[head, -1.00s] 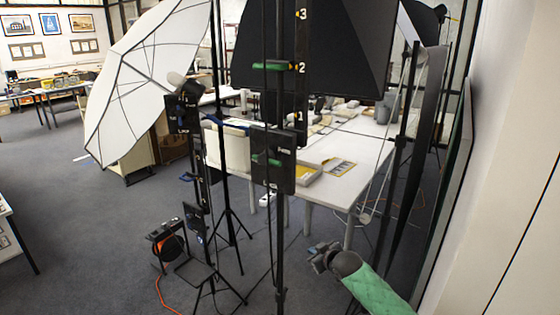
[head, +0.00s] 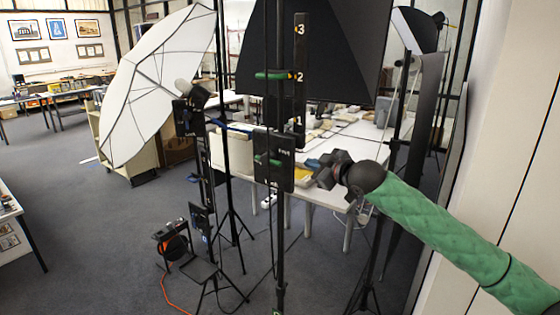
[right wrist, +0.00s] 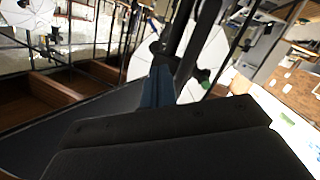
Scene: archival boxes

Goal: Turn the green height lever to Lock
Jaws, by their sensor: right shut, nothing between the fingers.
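A black plate (head: 286,176) with small white lettering sits on a dark upright post at the centre of the head view. One word on it seems to read Free, with another lower down. A longer green handle (head: 272,75) is higher on the post, beside the mark 2 of a number scale. My right gripper (head: 314,168) is shut and empty, just right of the plate, its blue fingertips pointing left. The fingers (right wrist: 158,86) also show in the right wrist view. My left gripper is out of view.
A white umbrella (head: 158,75) on a stand is at left, with a black softbox (head: 330,50) behind the post. A white table (head: 335,195) stands behind the plate. A wall closes the right side. Open carpet (head: 100,230) lies at left.

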